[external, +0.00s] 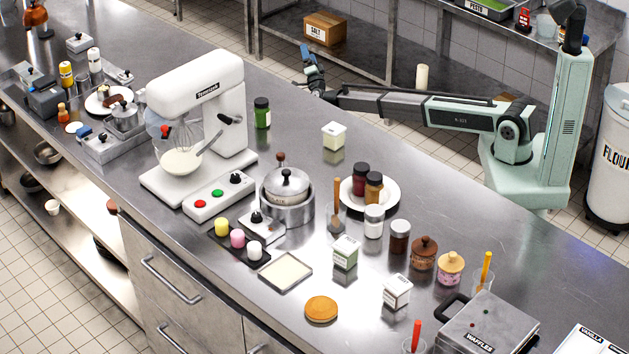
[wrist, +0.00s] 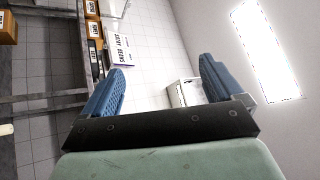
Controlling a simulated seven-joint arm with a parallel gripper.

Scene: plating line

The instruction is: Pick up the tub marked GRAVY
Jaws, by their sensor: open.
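No label reading GRAVY is legible in either view. My gripper (external: 310,62) is raised beyond the counter's back edge, apart from all of these. In the wrist view my gripper (wrist: 160,88) has its blue fingers spread wide with nothing between them, facing the wall and shelves.
A white stand mixer (external: 208,110) rises at the left of the counter (external: 290,110). A waffle maker (external: 488,325) sits at the front right.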

